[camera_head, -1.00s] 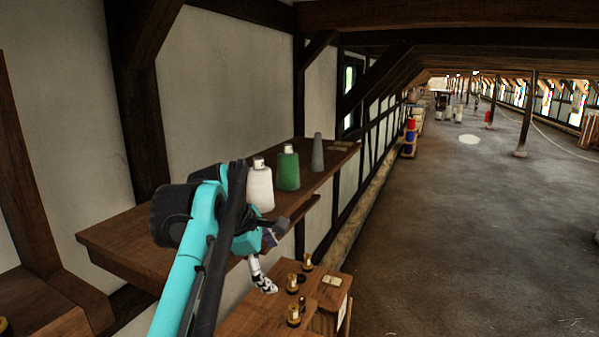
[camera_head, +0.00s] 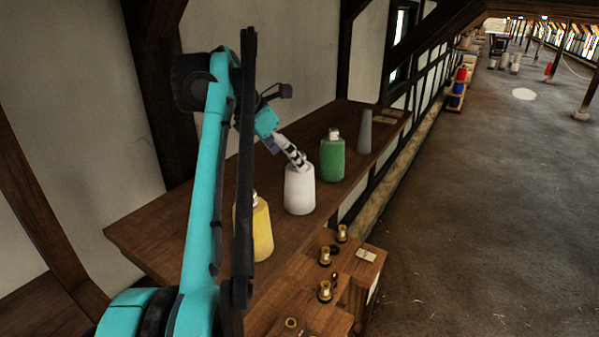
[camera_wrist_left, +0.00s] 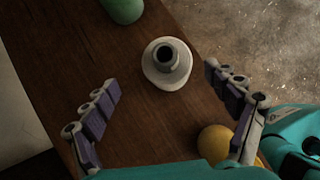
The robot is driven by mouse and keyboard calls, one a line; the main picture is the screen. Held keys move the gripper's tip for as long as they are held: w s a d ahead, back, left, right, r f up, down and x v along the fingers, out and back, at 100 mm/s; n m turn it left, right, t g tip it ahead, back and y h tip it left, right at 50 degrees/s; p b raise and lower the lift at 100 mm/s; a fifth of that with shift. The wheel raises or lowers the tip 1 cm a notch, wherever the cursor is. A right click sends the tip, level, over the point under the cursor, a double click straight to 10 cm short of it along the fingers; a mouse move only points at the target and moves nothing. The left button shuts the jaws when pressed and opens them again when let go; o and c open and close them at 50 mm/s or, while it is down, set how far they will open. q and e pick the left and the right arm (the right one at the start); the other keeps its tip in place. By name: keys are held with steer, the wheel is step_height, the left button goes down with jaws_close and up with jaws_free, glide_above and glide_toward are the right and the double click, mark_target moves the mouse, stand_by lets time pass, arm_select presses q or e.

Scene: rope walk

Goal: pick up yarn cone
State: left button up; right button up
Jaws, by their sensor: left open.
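A white yarn cone (camera_head: 299,192) stands upright on the wooden shelf (camera_head: 150,222), between a green yarn cone (camera_head: 332,160) and a yellow one (camera_head: 262,232) partly hidden by my left arm. My left gripper (camera_head: 290,152) is just above the white cone, with its fingers pointing down towards the top. In the left wrist view, the open gripper (camera_wrist_left: 160,80) is empty. The white cone (camera_wrist_left: 167,66) shows between and beyond the fingertips, its dark top hole facing the camera. The green cone (camera_wrist_left: 122,8) is at the top edge, the yellow one (camera_wrist_left: 215,140) by the right finger. My right gripper is not in view.
A grey cone (camera_head: 364,132) stands farther along the shelf, near small labels. A lower wooden bench (camera_head: 352,262) with several brass fittings stands in front. The wall closes off the shelf's back; open floor (camera_head: 470,200) lies right.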

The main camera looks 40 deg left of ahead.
mark_target(300, 176)
arm_select(q)
steer(key=shift+d+f, duration=0.2)
steer(key=shift+d, duration=0.15)
steer(key=shift+s+d+f, duration=0.1)
steer(key=shift+d+f, duration=0.5)
steer(key=shift+d, duration=0.05)
steer(key=w+f, duration=0.1)
steer(key=w+f+p, duration=0.1)
steer(key=f, duration=0.1)
steer(key=w+f, duration=0.1)
steer(key=shift+a+f, duration=0.2)
steer(key=shift+a, duration=0.1)
steer(key=shift+d, duration=0.1)
steer(key=shift+s+d, duration=0.2)
steer(key=shift+d, duration=0.05)
steer(key=shift+a, duration=0.1)
steer(key=c, duration=1.4)
